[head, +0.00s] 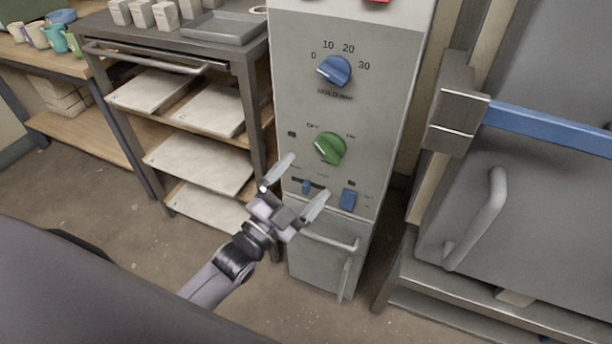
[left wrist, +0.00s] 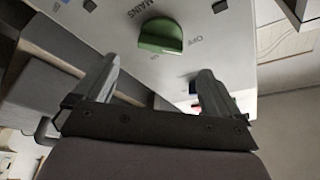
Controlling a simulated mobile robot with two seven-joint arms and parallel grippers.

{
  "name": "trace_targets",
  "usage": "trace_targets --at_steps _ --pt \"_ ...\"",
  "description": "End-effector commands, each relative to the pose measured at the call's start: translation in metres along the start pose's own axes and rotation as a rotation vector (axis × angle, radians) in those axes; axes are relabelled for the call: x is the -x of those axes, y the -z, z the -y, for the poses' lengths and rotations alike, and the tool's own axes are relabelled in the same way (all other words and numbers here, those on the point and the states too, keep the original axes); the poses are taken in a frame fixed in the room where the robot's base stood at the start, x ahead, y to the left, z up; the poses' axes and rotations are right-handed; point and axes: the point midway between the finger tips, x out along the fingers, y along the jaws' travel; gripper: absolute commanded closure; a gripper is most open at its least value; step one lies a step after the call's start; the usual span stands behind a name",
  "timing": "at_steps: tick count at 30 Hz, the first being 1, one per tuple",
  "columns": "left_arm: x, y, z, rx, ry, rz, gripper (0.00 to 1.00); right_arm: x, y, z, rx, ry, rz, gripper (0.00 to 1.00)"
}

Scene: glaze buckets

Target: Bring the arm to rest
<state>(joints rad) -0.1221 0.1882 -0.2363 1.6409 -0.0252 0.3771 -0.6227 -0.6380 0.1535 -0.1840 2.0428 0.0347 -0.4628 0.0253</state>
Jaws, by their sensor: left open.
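My left gripper (head: 297,190) is open and empty in the head view, in front of the lower part of a grey control cabinet (head: 293,75). Its two fingers are spread apart. In the left wrist view the fingers of my left gripper (left wrist: 158,88) are also apart, with the green knob (left wrist: 161,36) beyond them. In the head view the green knob (head: 329,148) is above the fingertips, and I see a gap in the picture between them. My right gripper is not in view.
The cabinet also has a blue dial (head: 334,70), a blue switch (head: 348,200) and a handle (head: 330,240). A shelf rack (head: 160,50) with pale boards stands left. A kiln-like grey unit with a blue bar (head: 550,128) stands right. Floor shows in front.

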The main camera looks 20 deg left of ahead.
Motion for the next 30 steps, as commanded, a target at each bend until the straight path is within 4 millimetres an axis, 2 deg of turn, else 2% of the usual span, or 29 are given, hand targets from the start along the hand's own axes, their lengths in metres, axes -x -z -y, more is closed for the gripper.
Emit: trace_targets --at_steps 12,16,20,25,30 --pt "0.001 -0.001 -0.001 0.006 -0.003 0.005 0.02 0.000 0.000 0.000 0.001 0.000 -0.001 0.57" --pt "0.016 -0.008 -0.013 0.084 -0.048 0.079 0.02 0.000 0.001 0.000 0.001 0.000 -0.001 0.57" --pt "0.056 -0.022 -0.039 0.274 -0.139 0.264 0.02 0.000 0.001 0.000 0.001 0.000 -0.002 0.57" --pt "0.126 -0.034 -0.073 0.556 -0.239 0.571 0.02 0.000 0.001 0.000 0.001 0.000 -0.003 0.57" --pt "0.195 -0.033 -0.096 0.782 -0.282 0.865 0.02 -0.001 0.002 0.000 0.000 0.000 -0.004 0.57"
